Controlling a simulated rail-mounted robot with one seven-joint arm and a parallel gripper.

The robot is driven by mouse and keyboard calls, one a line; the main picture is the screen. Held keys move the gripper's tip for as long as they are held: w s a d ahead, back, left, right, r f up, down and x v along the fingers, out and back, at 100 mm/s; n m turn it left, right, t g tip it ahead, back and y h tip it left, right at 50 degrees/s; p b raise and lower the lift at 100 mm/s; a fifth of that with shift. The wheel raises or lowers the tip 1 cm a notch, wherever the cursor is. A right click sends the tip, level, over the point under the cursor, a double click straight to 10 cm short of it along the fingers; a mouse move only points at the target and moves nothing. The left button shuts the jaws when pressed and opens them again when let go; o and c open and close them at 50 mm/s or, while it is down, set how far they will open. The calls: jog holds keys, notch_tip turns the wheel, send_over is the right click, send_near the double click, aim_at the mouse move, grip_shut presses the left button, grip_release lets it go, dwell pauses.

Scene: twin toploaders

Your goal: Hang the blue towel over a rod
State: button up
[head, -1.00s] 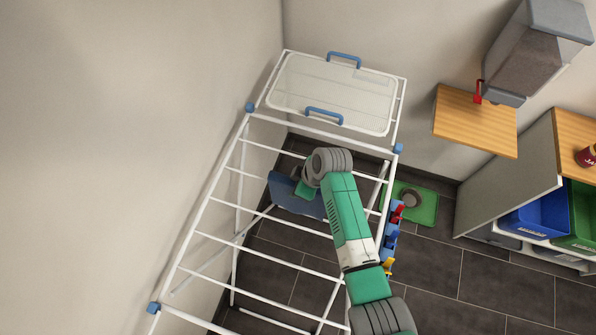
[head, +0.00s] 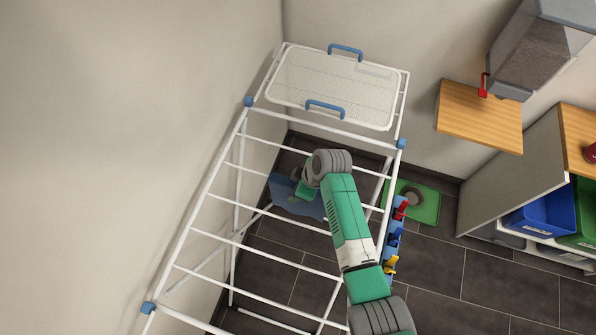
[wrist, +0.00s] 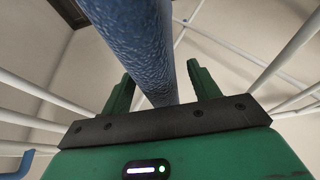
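The blue towel (head: 293,200) is at the drying rack's rods, toward the far end, beside my gripper (head: 305,191). Its lower edge looks wavy in the head view. In the wrist view the towel (wrist: 135,45) shows as a long, textured blue shape running down between my two green fingers (wrist: 161,90). The fingers stand wide apart, with a gap showing on each side of the towel. Part of the towel is behind the rods and my wrist, so I cannot tell fully how it lies over the rod.
The white drying rack (head: 212,236) has several parallel rods and blue corner joints. A white mesh panel with blue handles (head: 335,90) is at its far end. Coloured clips (head: 395,235) sit along its right side.

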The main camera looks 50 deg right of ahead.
jog(key=p+v, duration=0.1)
jog(key=v, duration=0.6)
jog(key=shift+s+r, duration=0.15)
jog(key=shift+r, duration=0.25)
